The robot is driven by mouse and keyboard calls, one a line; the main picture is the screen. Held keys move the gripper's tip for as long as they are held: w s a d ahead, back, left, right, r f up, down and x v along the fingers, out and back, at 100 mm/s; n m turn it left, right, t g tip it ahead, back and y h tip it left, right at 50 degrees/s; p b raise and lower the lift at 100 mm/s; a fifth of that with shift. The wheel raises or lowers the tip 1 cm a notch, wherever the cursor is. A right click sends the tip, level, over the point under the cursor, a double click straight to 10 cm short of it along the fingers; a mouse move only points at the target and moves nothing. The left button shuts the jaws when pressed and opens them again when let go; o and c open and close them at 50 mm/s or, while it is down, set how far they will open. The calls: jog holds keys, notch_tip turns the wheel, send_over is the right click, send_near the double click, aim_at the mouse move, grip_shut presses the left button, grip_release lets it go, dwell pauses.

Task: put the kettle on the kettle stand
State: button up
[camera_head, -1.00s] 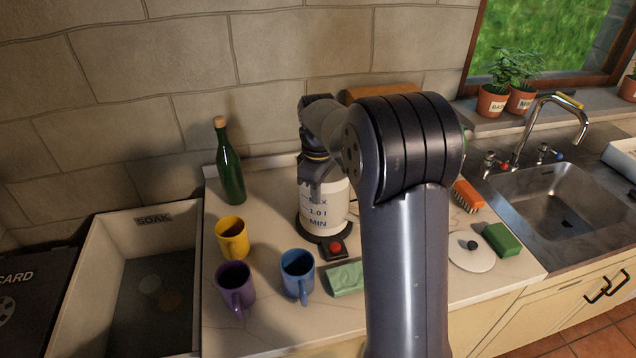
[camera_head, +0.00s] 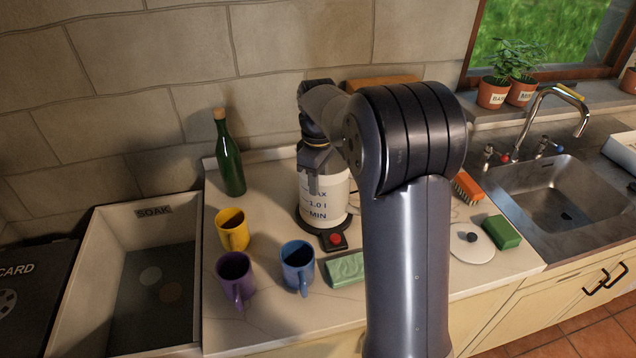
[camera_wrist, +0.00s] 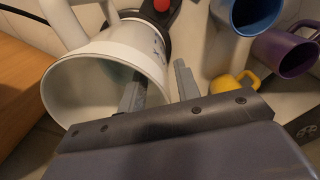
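The white kettle (camera_head: 322,207), with level marks on its side, stands upright on the round black kettle stand (camera_head: 310,228), which has a red button at its front. The kettle looks seated, though my arm hides part of it. In the wrist view the kettle (camera_wrist: 90,85) is lidless and its mouth faces the camera; the stand (camera_wrist: 183,12) shows beyond it. My gripper (camera_head: 313,187) is at the kettle's upper rim. In the wrist view my gripper (camera_wrist: 157,85) straddles the wall, one finger inside the mouth, one outside, with a gap between them wider than the wall.
A yellow mug (camera_head: 232,232), purple mug (camera_head: 235,278), blue mug (camera_head: 297,268) and green cloth-like block (camera_head: 346,270) lie near the stand. A green bottle (camera_head: 230,165) stands behind left. A white lid (camera_head: 472,252) lies right. The SOAK basin (camera_head: 75,290) is left, the sink (camera_head: 560,195) right.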

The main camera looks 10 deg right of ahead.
notch_tip(320, 180, up, 11)
dwell(0.3)
dwell(1.2)
